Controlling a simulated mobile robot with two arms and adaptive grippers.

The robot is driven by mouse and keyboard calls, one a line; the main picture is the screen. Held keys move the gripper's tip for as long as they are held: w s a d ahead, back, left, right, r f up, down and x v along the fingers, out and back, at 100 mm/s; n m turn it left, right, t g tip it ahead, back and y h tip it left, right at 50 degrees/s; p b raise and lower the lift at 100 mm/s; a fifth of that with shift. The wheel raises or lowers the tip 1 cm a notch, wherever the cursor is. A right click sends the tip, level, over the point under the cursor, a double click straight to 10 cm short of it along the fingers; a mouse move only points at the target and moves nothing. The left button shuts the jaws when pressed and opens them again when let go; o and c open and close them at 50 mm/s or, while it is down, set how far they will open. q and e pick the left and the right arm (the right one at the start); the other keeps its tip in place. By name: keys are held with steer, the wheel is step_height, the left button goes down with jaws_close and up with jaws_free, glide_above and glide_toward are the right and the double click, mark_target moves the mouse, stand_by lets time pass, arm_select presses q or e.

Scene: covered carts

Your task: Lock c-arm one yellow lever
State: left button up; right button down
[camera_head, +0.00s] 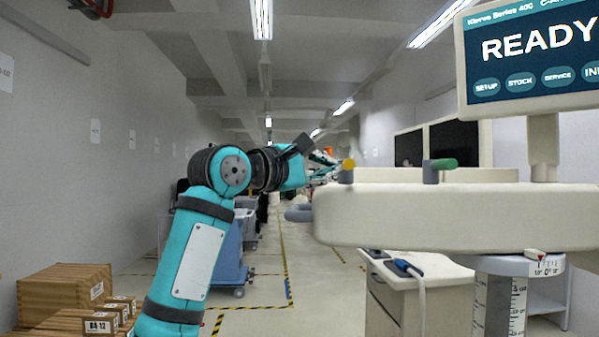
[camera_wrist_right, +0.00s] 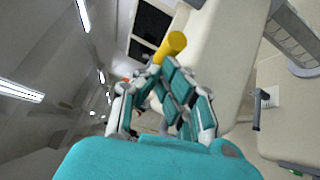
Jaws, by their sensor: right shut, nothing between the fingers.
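The C-arm's cream horizontal housing (camera_head: 450,217) spans the right of the head view. A yellow-tipped lever (camera_head: 349,164) on a grey mount stands at its left end, and a green-tipped lever (camera_head: 441,164) sits farther right. My right gripper (camera_head: 324,163) is just left of the yellow lever, small and partly hidden in the head view. In the right wrist view its teal fingers (camera_wrist_right: 161,72) are closed together and empty, with the yellow lever (camera_wrist_right: 172,47) right at their tips; I cannot tell whether they touch. My left gripper is not in view.
A display reading READY (camera_head: 535,50) rises above the housing. A white cabinet (camera_head: 415,285) stands below it. Wooden boxes (camera_head: 65,290) are at the lower left and a blue cart (camera_head: 228,260) stands behind my arm. The taped aisle floor (camera_head: 305,275) is open.

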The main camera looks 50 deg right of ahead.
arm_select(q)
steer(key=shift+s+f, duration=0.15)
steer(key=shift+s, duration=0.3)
arm_select(e)
steer(key=w+a, duration=0.1)
steer(key=a, duration=1.1)
steer(key=shift+f, duration=0.3)
steer(key=shift+w+d, duration=0.1)
